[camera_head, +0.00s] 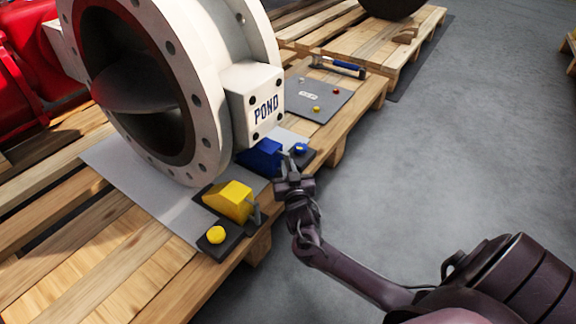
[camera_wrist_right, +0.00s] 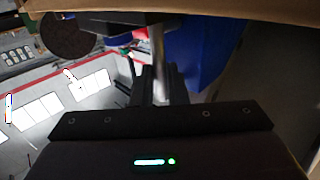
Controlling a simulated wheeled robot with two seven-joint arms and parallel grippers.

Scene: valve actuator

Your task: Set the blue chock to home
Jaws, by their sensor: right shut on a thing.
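The blue chock (camera_head: 262,155) is a wedge on a dark base at the foot of the white flanged valve (camera_head: 253,100) marked POND. A blue knob (camera_head: 300,148) sits on a dark plate beside it. My right gripper (camera_head: 290,178) is at the chock's near right side. In the right wrist view, a grey metal bar (camera_wrist_right: 158,55) stands between the fingers, with the chock's blue body (camera_wrist_right: 212,45) right beside it. The gripper is shut on this bar, which looks like the chock's handle. The fingertips are partly hidden. My left gripper is out of view.
A yellow chock (camera_head: 230,200) with a handle and yellow knob (camera_head: 216,235) stands nearby on the left. A grey labelled plate (camera_head: 325,100) and a blue-handled tool (camera_head: 338,66) lie farther back on the wooden pallet (camera_head: 360,98). The floor (camera_head: 450,160) to the right is clear.

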